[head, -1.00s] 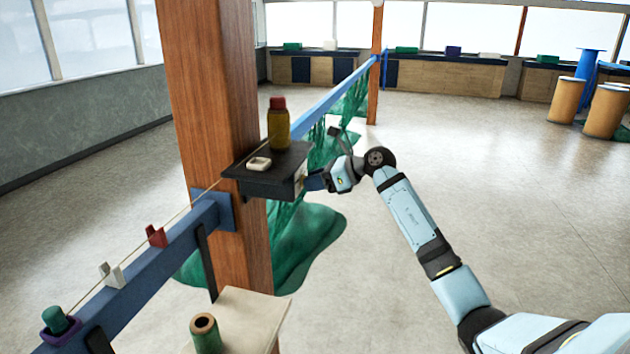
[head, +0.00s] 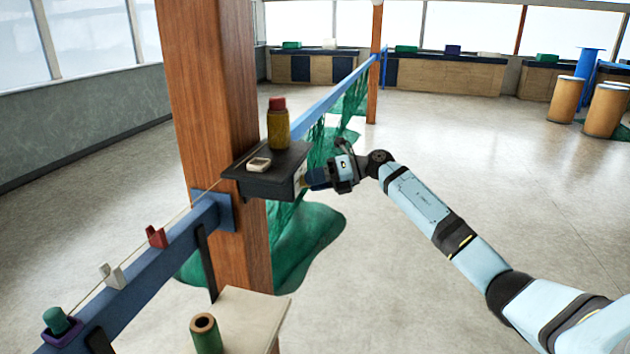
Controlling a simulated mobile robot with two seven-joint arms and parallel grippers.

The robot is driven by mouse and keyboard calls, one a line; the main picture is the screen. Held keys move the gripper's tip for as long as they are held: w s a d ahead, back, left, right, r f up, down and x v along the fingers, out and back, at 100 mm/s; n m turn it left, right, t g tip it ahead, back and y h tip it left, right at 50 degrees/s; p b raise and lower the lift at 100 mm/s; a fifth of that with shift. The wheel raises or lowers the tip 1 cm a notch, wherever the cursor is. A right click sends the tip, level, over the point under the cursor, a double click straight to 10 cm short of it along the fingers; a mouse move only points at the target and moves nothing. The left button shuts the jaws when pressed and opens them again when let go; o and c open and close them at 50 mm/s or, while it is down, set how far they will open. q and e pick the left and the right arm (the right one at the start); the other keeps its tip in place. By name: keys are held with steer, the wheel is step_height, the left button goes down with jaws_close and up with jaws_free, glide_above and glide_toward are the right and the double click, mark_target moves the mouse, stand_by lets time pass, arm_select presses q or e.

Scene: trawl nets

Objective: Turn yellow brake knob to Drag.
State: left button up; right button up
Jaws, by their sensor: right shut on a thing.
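My right gripper (head: 313,180) reaches in from the right, against the right side face of a dark box-like shelf (head: 262,187) on the wooden post. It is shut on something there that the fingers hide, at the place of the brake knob. No yellow knob can be made out, and its setting and any Drag mark cannot be read. A small pale patch (head: 299,177) shows on that side face next to the fingers. My left gripper is not in view.
A yellow bottle with a red cap (head: 278,127) and a small white dish (head: 259,164) stand on the shelf. Green netting (head: 305,235) hangs behind it. A blue rail (head: 150,262) with clips runs lower left. A green spool (head: 206,334) stands in front. Floor at right is clear.

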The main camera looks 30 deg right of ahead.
steer(key=shift+m+y, duration=0.4)
steer(key=shift+m, duration=0.2)
stand_by(0.3)
steer(key=o, duration=0.9)
steer(key=b+v, duration=0.3)
steer(key=v, duration=1)
steer(key=shift+s+d+b, duration=0.1)
steer(key=shift+d+b, duration=0.2)
steer(key=shift+d, duration=0.1)
